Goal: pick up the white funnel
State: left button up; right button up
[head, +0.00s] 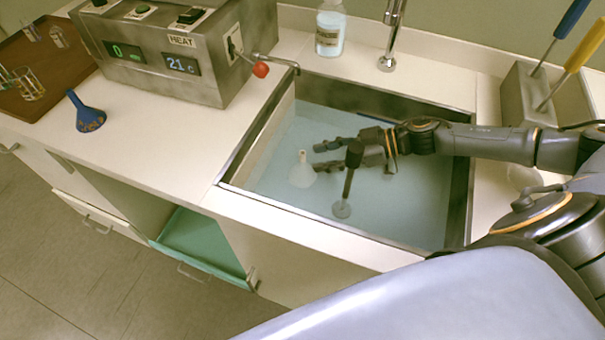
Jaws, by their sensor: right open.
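The white funnel (302,174) stands in the water-filled sink (232,165), mouth down with its narrow stem pointing up. My right gripper (318,157) reaches in from the right over the sink. It is open, with its fingertips close to the right side of the funnel. I cannot tell whether they touch it. My left gripper is not in view.
A dark upright rod (348,178) with a round foot stands in the sink beside the gripper. A heater box (185,50) with a red-tipped lever and a blue funnel (86,114) are on the counter at left. A bottle (329,30) and faucet (391,35) stand behind the sink.

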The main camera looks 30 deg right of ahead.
aim_at(303, 165)
jog(key=b+x, duration=0.1)
jog(key=x, duration=0.4)
jog(key=shift+w+a+f, duration=0.15)
jog(key=shift+w+a, duration=0.05)
jog(key=shift+a, duration=0.05)
jog(key=shift+s, duration=0.1)
grip_shut()
